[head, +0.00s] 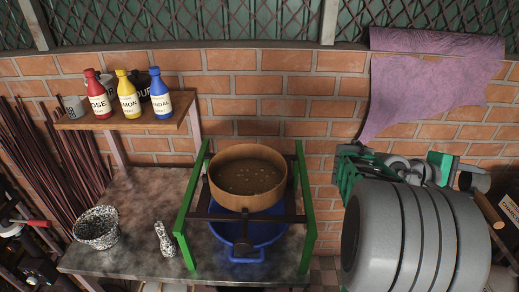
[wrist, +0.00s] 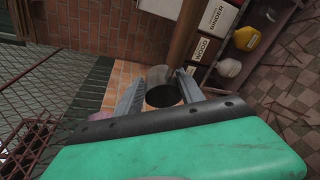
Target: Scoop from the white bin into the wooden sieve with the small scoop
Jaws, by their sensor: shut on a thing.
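The wooden sieve (head: 247,177), round with a brown rim and small pale bits inside, sits on the green-sided stand above a blue tub (head: 245,237). In the wrist view, my gripper (wrist: 163,85) is shut on a short round cup-like thing (wrist: 163,96) with a dark inside, apparently the small scoop. The gripper is at the right of the head view, well away from the sieve, and largely hidden by my grey arm. I cannot make out a white bin for certain. A black-and-white speckled bucket (head: 97,230) stands on the table's left.
A speckled tool-like object (head: 164,238) lies on the grey table (head: 140,200). Red, yellow and blue bottles (head: 129,97) stand on a wall shelf (head: 125,120). Dark sticks lean at the left. A purple cloth (head: 425,90) hangs at the right. The wrist view shows a rack with boxes (wrist: 212,20).

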